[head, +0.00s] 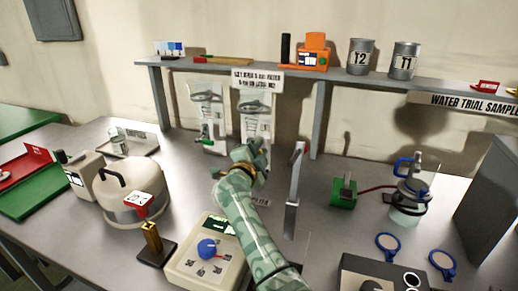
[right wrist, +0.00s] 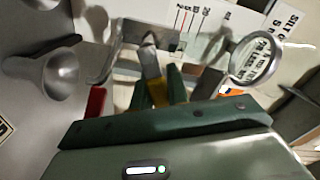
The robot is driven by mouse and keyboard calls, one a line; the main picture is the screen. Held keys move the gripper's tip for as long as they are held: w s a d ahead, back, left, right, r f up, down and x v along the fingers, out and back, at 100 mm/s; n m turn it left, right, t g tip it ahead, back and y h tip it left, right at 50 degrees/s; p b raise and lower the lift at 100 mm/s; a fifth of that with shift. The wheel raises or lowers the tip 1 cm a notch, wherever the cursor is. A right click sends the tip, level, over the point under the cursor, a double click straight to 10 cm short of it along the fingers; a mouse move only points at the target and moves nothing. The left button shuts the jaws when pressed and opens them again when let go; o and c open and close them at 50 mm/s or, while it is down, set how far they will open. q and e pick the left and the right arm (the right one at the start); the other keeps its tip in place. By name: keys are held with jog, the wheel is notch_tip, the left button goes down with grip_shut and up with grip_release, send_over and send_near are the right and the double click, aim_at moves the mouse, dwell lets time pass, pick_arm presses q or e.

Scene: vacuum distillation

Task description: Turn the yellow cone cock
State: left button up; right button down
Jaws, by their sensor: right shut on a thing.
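My right gripper (head: 252,158) is at the front of the right-hand cone panel (head: 256,112) below the shelf. It is shut on the yellow cone cock (right wrist: 158,92), which shows as a small yellow patch between the green fingers (right wrist: 163,95) in the right wrist view. The fingers hide most of the cock, so its turn angle cannot be told. The left-hand cone panel (head: 207,108) stands beside it, with a green cock (head: 206,132) low on it. My left gripper is not in view.
A beige device with a blue knob (head: 207,248) is left of the forearm. A white round vessel (head: 130,190) stands further left. The shelf (head: 340,78) runs above.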

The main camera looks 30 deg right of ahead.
jog(key=shift+s+f+m+p, duration=0.1)
jog(key=shift+f+m+p, duration=0.25)
jog(key=shift+m, duration=0.75)
jog(key=shift+d+f+m, duration=0.1)
jog(key=shift+f+m, duration=0.25)
jog(key=shift+m, duration=0.4)
jog(key=shift+f+m, duration=0.35)
jog(key=shift+m, duration=0.4)
jog(key=shift+f, duration=0.1)
jog(key=c, duration=1.6)
grip_release()
jog(key=shift+c, duration=0.2)
jog(key=shift+r, duration=0.2)
